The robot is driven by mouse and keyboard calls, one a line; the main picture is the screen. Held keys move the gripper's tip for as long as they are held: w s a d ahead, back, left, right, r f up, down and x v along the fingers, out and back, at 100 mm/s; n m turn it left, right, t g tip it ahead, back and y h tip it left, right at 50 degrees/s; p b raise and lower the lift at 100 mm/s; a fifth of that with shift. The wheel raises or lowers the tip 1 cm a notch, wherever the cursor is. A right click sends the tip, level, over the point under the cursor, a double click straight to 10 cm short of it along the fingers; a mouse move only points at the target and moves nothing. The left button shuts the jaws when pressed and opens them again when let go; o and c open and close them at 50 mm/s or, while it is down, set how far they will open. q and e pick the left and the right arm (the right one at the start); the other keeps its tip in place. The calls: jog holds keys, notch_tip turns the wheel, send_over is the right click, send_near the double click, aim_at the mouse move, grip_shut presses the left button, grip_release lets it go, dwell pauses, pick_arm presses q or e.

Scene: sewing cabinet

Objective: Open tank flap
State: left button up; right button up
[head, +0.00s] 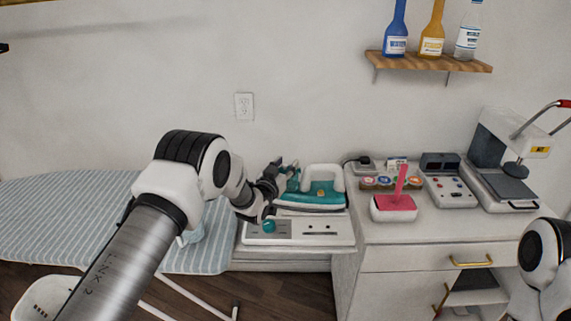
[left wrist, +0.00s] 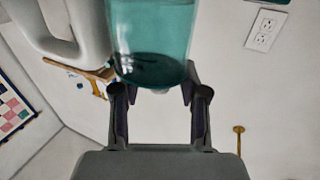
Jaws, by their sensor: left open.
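A teal and white iron (head: 318,196) rests on a white base (head: 318,241) with a teal knob, on the surface at the centre of the head view. My left gripper (head: 286,172) is at the iron's left end, partly covering it. In the left wrist view, a teal translucent body (left wrist: 152,45), apparently the iron's tank, is just beyond the open fingers of the left gripper (left wrist: 155,92). A white handle (left wrist: 65,35) curves at its left. I cannot make out the flap or tell whether the fingers touch the tank. My right gripper is out of view.
A striped ironing board (head: 60,205) is at the left. A pink and white box (head: 394,208), a small control unit (head: 447,185) and a heat press (head: 497,185) stand on the cabinet at the right. A bottle shelf (head: 432,63) hangs above; the wall behind the iron is close.

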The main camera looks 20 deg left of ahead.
pick_arm(q)
jog(key=shift+s+r, duration=0.2)
jog(key=shift+s, duration=0.05)
jog(key=shift+c, duration=0.7)
grip_shut()
